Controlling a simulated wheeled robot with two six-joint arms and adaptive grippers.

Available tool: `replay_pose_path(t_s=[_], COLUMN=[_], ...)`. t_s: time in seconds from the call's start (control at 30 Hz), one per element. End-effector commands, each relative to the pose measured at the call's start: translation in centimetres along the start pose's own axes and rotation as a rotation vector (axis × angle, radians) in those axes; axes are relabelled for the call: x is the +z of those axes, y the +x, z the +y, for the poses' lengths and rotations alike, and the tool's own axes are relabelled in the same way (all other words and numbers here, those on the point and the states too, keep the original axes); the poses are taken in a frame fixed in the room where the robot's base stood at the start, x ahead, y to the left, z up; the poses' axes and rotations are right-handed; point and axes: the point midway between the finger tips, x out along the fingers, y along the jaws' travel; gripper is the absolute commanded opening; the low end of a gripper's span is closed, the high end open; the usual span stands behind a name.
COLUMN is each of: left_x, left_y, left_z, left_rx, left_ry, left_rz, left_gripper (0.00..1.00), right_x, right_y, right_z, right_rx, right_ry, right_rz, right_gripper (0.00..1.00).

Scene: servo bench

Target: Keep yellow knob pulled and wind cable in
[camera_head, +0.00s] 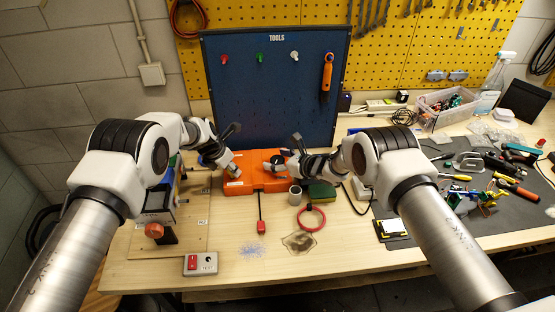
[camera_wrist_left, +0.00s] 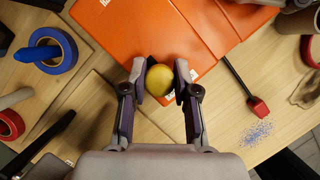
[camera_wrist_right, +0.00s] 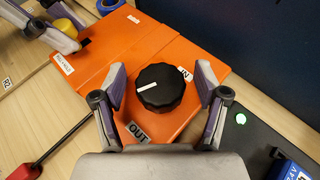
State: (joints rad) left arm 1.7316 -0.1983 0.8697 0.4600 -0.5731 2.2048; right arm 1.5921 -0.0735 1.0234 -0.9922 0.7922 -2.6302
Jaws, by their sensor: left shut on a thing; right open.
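The orange box (camera_head: 268,183) lies on the bench in front of the blue tool board. My left gripper (camera_wrist_left: 160,76) is shut on the yellow knob (camera_wrist_left: 159,81) at the box's side; part of the knob also shows in the right wrist view (camera_wrist_right: 66,27). My right gripper (camera_wrist_right: 161,82) is open, with its fingers on either side of the black dial (camera_wrist_right: 161,88) on top of the box. A dark cable (camera_head: 260,206) runs out from the box's front to a red plug (camera_head: 261,227).
A switch box (camera_head: 200,264) is at the front edge. Blue tape (camera_wrist_left: 46,50) lies near the box. The bench front centre is mostly clear.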

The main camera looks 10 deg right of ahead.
Motion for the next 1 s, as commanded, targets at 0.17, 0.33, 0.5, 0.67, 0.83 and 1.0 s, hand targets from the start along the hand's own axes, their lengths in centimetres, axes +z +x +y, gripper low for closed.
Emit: replay_pose_path(t_s=[0.17, 0.33, 0.5, 0.67, 0.83, 1.0], left_x=[-0.17, -0.16, -0.15, -0.13, -0.1, -0.08], left_y=[0.14, 0.14, 0.13, 0.11, 0.1, 0.09], left_z=[-0.11, -0.11, -0.11, -0.11, -0.12, -0.12], left_rx=[-0.003, -0.003, -0.003, -0.003, -0.003, -0.003], left_ry=[0.0, 0.0, 0.0, 0.0, 0.0, 0.0], left_rz=[0.004, 0.003, 0.003, 0.003, 0.003, 0.002], left_gripper=[0.0, 0.0, 0.0, 0.0, 0.0, 0.0], right_x=[0.0, 0.01, 0.07, 0.21, 0.27, 0.22], right_y=[-0.03, -0.05, -0.02, 0.05, 0.09, 0.05], right_z=[-0.03, -0.04, 0.01, 0.09, 0.16, 0.04], right_rx=[0.0, -0.001, -0.01, -0.087, -0.225, -0.334], right_ry=[0.0, 0.0, 0.003, 0.038, 0.093, 0.139], right_rz=[0.0, 0.0, -0.001, -0.004, -0.004, -0.003], right_gripper=[0.52, 0.13, 0.13, 0.13, 0.13, 0.13])
